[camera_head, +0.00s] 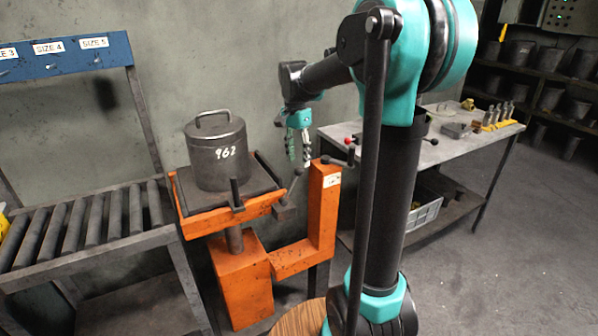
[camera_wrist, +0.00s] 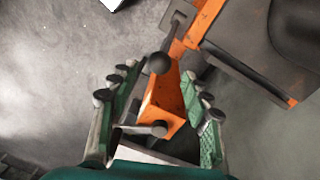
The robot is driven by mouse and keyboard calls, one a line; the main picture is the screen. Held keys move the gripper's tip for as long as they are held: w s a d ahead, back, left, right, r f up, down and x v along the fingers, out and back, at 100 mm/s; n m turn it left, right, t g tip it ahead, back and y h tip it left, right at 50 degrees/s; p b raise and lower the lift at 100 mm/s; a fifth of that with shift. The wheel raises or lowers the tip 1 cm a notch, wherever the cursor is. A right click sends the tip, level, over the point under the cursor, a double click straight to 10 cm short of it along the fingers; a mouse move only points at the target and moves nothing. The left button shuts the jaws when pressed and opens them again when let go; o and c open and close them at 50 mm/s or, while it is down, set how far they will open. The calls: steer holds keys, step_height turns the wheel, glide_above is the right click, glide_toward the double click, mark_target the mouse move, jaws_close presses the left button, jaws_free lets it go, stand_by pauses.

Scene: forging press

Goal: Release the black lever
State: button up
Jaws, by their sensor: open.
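A dark ball-ended lever (camera_head: 293,184) rises from the front right of the orange press frame, just below my gripper (camera_head: 298,148). In the wrist view its black ball (camera_wrist: 158,62) lies between my open fingertips (camera_wrist: 158,72), with clear space on both sides. Its rod runs up and away toward the orange frame. I see no finger touching the ball.
A lidded metal cylinder marked 962 (camera_head: 217,152) stands on the press's plate. A roller conveyor (camera_head: 90,225) is at left. A metal table (camera_head: 465,148) with several small parts is behind my arm at right. A dark shelf (camera_head: 545,90) stands farther back.

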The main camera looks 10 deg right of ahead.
mark_target(299, 171)
steer(key=shift+s+d+f, duration=0.1)
steer(key=shift+f, duration=1.3)
steer(key=shift+s+d+f, duration=0.1)
steer(key=shift+f, duration=1.25)
steer(key=shift+c, duration=0.3)
jaws_close()
